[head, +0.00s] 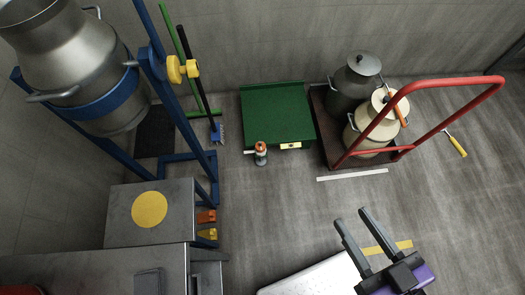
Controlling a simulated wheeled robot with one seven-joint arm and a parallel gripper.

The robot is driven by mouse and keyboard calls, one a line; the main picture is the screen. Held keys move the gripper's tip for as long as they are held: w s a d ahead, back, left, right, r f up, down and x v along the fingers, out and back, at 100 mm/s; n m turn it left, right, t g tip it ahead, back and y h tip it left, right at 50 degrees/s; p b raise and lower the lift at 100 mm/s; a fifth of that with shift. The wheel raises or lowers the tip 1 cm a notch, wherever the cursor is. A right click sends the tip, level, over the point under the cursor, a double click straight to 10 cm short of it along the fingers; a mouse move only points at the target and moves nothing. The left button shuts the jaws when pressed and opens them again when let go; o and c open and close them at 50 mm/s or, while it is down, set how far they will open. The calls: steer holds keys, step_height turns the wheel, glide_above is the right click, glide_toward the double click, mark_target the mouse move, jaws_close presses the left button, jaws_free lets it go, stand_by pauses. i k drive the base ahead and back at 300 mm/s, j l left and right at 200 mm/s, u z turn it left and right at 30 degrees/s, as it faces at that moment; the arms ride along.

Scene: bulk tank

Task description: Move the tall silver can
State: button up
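A large silver can (75,65) with side handles sits in a blue tilting frame (150,60) at the upper left; its top is cut off by the picture edge. A dark grey lidded can (352,85) stands on a low cart, beside a cream lidded can (370,128). I cannot tell for certain which can the task means. My gripper (353,217) is at the lower right with its two dark fingers apart and nothing between them. It is well away from all the cans.
The cart has a red handle (440,84) rising over the cans. A green platform (277,115), a small orange-topped bottle (261,153) and a yellow-handled tool (456,146) are on the floor. A grey step (120,220) with a yellow disc stands left. The central floor is clear.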

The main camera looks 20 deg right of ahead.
mark_target(349, 90)
steer(key=l, duration=0.3)
steer(key=i+l, duration=0.15)
steer(key=l, duration=0.5)
steer(key=i+l+u, duration=0.1)
steer(key=l, duration=0.55)
steer(key=i+l, duration=0.15)
steer(key=l, duration=0.55)
steer(key=i+l, duration=0.15)
steer(key=l, duration=0.5)
steer(key=i+l+u, duration=0.1)
steer(key=l, duration=0.55)
steer(key=i+l, duration=0.1)
steer(key=l, duration=0.6)
steer(key=u, duration=0.05)
